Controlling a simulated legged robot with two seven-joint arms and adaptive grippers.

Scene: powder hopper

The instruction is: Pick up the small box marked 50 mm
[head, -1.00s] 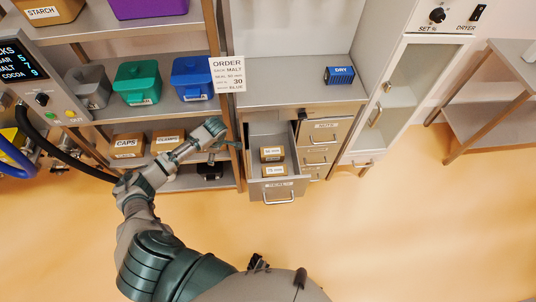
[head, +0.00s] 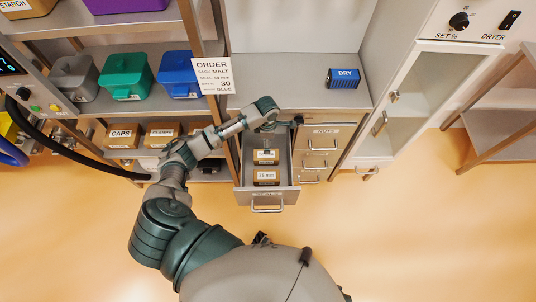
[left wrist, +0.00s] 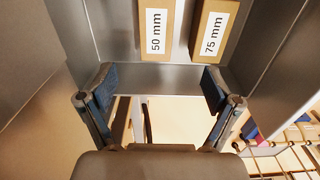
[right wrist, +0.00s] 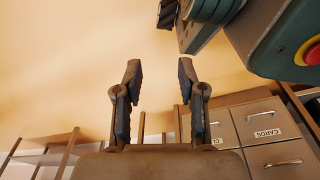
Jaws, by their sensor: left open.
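The small box marked 50 mm (head: 265,157) lies in the open drawer (head: 268,200), behind the box marked 75 mm (head: 266,177). In the left wrist view the 50 mm box (left wrist: 156,45) and the 75 mm box (left wrist: 212,40) lie side by side with a gap between them, both cut off by the top edge. My left gripper (head: 284,125) is above the back part of the drawer. Its jaws (left wrist: 160,82) are open and empty, apart from both boxes. My right gripper (right wrist: 160,70) is open and empty, away from the drawer; it is not in the head view.
The drawer walls stand close around the boxes. Closed drawers (head: 318,145) are to the right. The shelf rack (head: 100,112) with bins and boxes is at left. The floor in front is clear.

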